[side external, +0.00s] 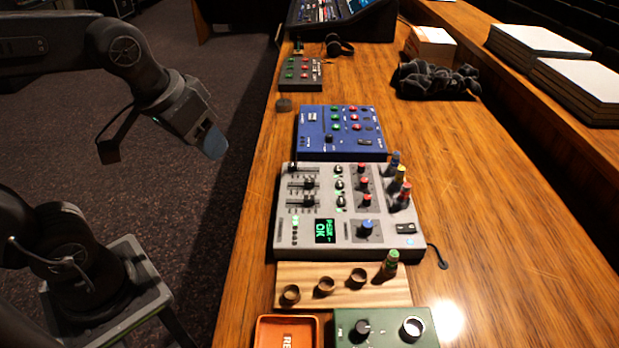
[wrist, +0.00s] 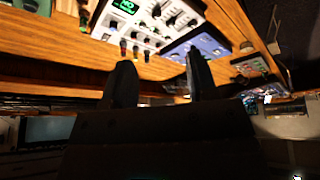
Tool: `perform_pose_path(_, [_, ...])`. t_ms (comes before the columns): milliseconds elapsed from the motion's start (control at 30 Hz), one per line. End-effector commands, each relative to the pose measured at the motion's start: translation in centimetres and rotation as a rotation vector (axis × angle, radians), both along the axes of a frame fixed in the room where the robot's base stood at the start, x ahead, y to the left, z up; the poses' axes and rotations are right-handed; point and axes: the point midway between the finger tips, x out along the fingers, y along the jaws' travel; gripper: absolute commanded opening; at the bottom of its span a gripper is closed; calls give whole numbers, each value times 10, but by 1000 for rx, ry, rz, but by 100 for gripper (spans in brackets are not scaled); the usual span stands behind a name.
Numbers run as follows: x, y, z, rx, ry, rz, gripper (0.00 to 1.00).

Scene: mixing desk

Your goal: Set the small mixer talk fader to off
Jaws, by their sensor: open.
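The small grey mixer (side external: 345,235) lies on the wooden desk in the middle of the side view, with a lit green display (side external: 325,230). Several dark fader caps (side external: 308,184) sit in slots on its left part; the topmost cap (side external: 293,168) is at the left end of its slot. The labels are too small to read, so I cannot tell which is the talk fader. My gripper (side external: 213,143) is in the air left of the desk edge, apart from the mixer. In the wrist view my gripper (wrist: 160,72) is open and empty, with the mixer (wrist: 135,35) beyond its fingers.
A blue box (side external: 340,145) with knobs lies behind the mixer. Coloured plugs (side external: 401,186) stand up at its right side. In front are a wooden strip with rings (side external: 340,295), an orange tray (side external: 262,335) and a green box (side external: 390,335). The desk's right is mostly clear.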

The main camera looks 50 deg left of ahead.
Motion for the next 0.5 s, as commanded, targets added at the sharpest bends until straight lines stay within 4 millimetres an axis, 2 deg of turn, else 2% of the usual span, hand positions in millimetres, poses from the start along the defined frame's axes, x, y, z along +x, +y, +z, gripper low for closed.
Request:
perform_pose_path(33, [17, 1, 2, -14, 31, 35, 53])
perform_pose_path(133, [51, 3, 5, -46, 88, 120, 53])
perform_pose_path(267, [96, 7, 0, -80, 158, 231, 53])
perform_pose_path(367, [131, 10, -11, -102, 213, 319, 53])
perform_pose_path(500, [179, 15, -37, -126, 287, 444, 53])
